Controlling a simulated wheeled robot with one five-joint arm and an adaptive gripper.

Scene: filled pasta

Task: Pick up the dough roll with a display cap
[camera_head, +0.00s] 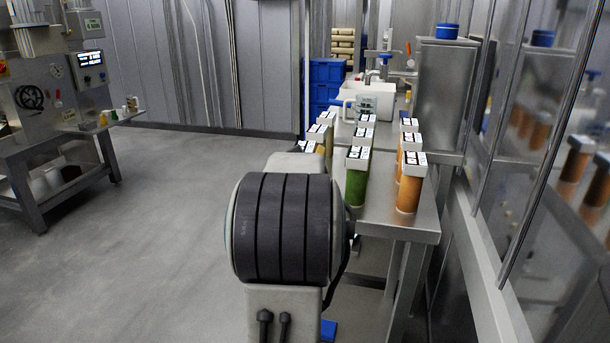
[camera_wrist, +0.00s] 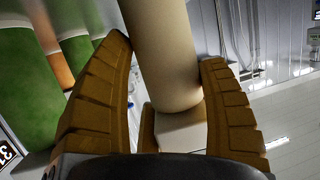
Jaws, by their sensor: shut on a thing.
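A beige dough roll (camera_wrist: 172,85) stands between the two brown fingers of my gripper (camera_wrist: 165,50) in the wrist view. The fingers are shut on it, one on each side. A pale, box-like cap (camera_wrist: 180,132) shows at its lower end in that picture; its display face is not visible. In the head view, my own arm hides my gripper and most or all of this roll.
A green roll (camera_head: 357,185) and an orange roll (camera_head: 408,194), with display caps, stand on the steel table (camera_head: 400,229) among several others. Green rolls (camera_wrist: 27,75) are close left of my gripper. A white container (camera_head: 373,98) stands behind.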

